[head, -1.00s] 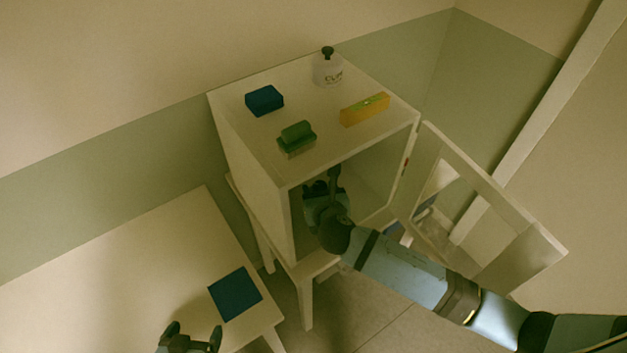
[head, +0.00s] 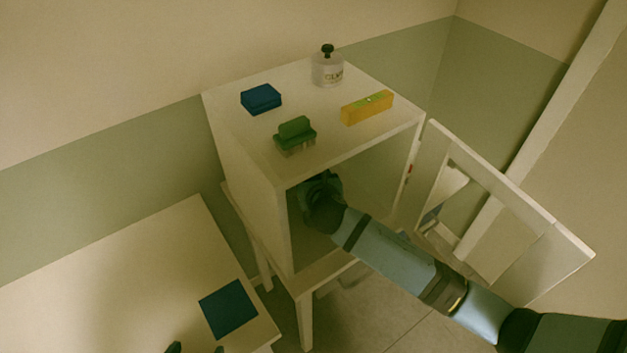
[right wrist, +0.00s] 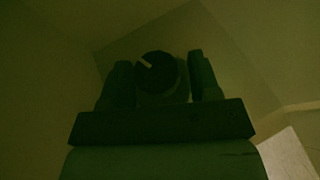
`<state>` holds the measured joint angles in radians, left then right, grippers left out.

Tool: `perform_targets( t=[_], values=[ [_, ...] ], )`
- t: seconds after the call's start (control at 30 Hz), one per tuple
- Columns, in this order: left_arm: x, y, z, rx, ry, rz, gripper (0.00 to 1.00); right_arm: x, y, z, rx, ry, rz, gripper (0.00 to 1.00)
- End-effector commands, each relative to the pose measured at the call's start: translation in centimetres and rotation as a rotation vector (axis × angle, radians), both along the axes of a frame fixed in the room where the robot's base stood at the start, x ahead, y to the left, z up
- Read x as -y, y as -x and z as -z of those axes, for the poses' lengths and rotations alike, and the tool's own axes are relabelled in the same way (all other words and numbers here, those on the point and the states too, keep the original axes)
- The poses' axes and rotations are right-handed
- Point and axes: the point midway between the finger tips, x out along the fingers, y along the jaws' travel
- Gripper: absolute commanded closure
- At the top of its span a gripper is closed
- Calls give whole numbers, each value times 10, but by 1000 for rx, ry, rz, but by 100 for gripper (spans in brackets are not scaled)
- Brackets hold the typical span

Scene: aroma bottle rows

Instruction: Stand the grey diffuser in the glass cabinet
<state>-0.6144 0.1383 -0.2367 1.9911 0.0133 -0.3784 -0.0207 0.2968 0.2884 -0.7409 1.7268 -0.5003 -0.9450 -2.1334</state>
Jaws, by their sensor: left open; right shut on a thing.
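The glass cabinet (head: 243,175) is a pale box on a low stand, with its glazed door (head: 560,245) swung open to the right. My right gripper (head: 320,188) is inside the cabinet, reaching through the open front. In the right wrist view it is shut on a dark, round-topped thing (right wrist: 157,72), seemingly the grey diffuser, though the dimness hides its colour. Its base is hidden, so I cannot tell whether it touches the cabinet floor. My left gripper (head: 197,349) is open and empty at the bottom edge, mostly cut off, near the low table.
On the cabinet top stand a pale bottle with a black stopper (head: 327,70), a blue block (head: 261,99), a green brush-like block (head: 295,135) and a yellow level-like bar (head: 367,107). A dark blue mat (head: 228,309) lies on the otherwise bare table (head: 120,275).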

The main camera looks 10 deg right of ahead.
Motion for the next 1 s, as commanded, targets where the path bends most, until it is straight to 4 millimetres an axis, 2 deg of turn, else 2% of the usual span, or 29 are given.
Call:
perform_targets(
  t=[0.1,0.13,0.2,0.23,0.57,0.67,0.8,1.0],
  values=[
    [-1,-1,-2,2,-1,-1,9,0,0,3,0,1,0,91],
    [-1,-1,-2,2,-1,-1,9,0,0,3,0,1,0,37],
    [-2,-1,-2,5,-2,-1,9,0,0,3,0,0,0,21],
    [-2,-1,-2,5,-2,-1,9,0,0,3,0,0,0,18],
    [-2,-1,-2,6,-2,-2,9,0,0,-1,0,-1,0,18],
    [-2,-1,-13,2,-3,-1,9,0,9,-8,-2,1,0,18],
    [-2,0,-36,1,-3,-1,9,0,30,-20,-3,1,0,18],
    [-6,-2,-62,15,-8,-8,9,0,81,-17,-4,1,-2,18]
  ],
)
